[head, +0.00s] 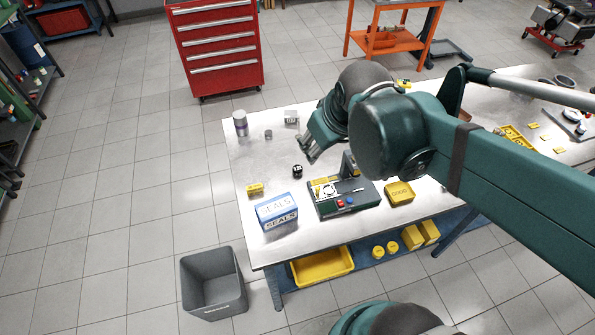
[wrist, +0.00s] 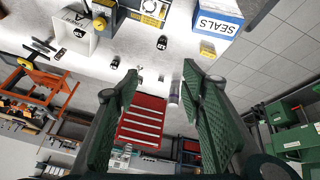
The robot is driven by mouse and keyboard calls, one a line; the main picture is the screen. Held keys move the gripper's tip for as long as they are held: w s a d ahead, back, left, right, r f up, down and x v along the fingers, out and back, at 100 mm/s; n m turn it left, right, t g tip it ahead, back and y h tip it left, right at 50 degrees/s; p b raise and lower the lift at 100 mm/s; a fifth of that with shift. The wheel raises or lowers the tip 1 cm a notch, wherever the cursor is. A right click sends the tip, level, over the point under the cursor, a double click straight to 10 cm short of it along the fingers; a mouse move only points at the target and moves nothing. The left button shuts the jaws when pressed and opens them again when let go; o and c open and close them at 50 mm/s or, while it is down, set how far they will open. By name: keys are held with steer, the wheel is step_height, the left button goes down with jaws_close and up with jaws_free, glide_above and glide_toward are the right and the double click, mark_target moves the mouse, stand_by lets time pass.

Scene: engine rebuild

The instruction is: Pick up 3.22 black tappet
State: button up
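A small black tappet (head: 297,170) with pale markings, too small to read, stands on the metal workbench (head: 262,158). It looks like the black piece (wrist: 162,43) in the wrist view, beyond the gap between the fingertips. My gripper (head: 314,150) is above the bench, just to the upper right of the tappet in the head view and apart from it. The wrist view shows both green fingers of my gripper (wrist: 160,76) spread wide with nothing between them. Other dark pieces (wrist: 115,62) (wrist: 80,32) show in the wrist view; I cannot read their marks.
A blue-and-white SEALS box (head: 277,213), a yellow block (head: 255,189), a dark fixture (head: 345,199) and a yellow GOOD bin (head: 399,192) stand near the front. A can (head: 240,123) and a grey piece (head: 268,134) stand at the back left. My arm hides the bench's middle.

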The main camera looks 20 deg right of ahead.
steer(key=w+f+n+g, duration=0.3)
steer(key=w+f+n, duration=0.3)
steer(key=w+f, duration=0.3)
steer(key=n+g, duration=0.2)
steer(key=n, duration=0.4)
glide_toward(298, 168)
steer(key=shift+s+f+b, duration=0.1)
steer(key=shift+b, duration=0.25)
steer(key=shift+f+n+g, duration=0.3)
steer(key=shift+f+n, duration=0.2)
steer(key=shift+f, duration=0.1)
steer(key=shift+f, duration=1.2)
steer(key=shift+w+f, duration=0.15)
steer(key=shift+w, duration=0.05)
steer(key=shift+w+a+f, duration=0.1)
steer(key=shift+w+f, duration=0.05)
steer(key=shift+f, duration=2.3)
steer(key=shift+c, duration=0.5)
